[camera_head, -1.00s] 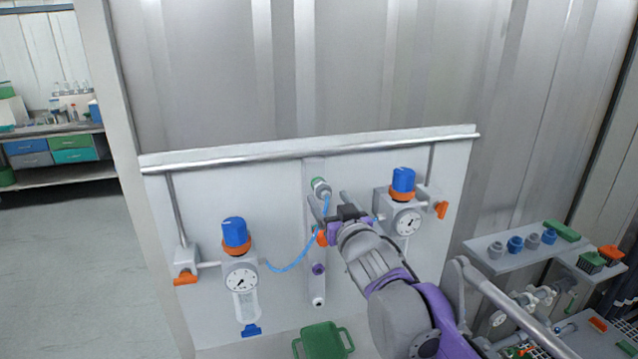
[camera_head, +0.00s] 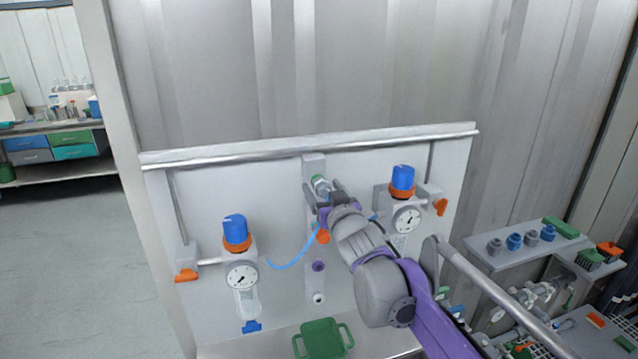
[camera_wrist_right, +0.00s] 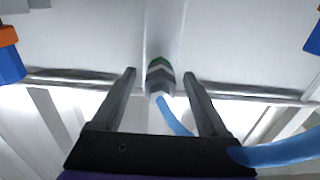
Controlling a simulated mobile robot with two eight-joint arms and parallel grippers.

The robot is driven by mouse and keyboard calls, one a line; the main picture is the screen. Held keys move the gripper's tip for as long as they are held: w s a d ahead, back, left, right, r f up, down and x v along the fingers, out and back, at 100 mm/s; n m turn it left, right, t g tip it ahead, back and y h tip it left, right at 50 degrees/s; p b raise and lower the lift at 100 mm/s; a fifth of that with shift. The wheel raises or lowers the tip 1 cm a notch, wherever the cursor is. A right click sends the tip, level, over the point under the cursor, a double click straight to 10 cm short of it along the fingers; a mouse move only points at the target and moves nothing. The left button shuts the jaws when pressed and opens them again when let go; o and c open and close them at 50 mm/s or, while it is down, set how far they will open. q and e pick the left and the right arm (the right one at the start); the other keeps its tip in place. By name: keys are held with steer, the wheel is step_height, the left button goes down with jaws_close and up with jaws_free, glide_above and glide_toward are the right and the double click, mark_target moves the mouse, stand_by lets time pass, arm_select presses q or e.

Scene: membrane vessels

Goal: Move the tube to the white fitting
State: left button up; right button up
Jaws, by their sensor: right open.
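A blue tube (camera_head: 290,262) hangs in a curve from the left gauge unit toward the middle strip on the wall panel. Its upper end meets the green-ringed fitting (camera_head: 319,184) at the top of the strip; the wrist view shows the tube (camera_wrist_right: 172,114) coming out of this fitting (camera_wrist_right: 159,76). The white fitting (camera_head: 318,298) is at the bottom of the strip. My right gripper (camera_head: 321,194) is at the green-ringed fitting and hides part of the tube. In the wrist view its open fingers (camera_wrist_right: 159,84) stand either side of the fitting and tube end, with gaps.
An orange fitting (camera_head: 323,236) and a purple fitting (camera_head: 318,266) sit between the top and bottom fittings. Gauge units (camera_head: 241,275) (camera_head: 407,218) flank the strip. A green tray (camera_head: 322,340) lies below. A shelf (camera_head: 492,258) with caps is at right.

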stand_by(0.8)
jaws_close()
steer(key=shift+s+f, duration=0.1)
steer(key=shift+s, duration=0.05)
stand_by(0.3)
steer(key=shift+s+d, duration=0.25)
steer(key=shift+s, duration=0.4)
steer(key=shift+b+v, duration=0.6)
steer(key=shift+v, duration=1.6)
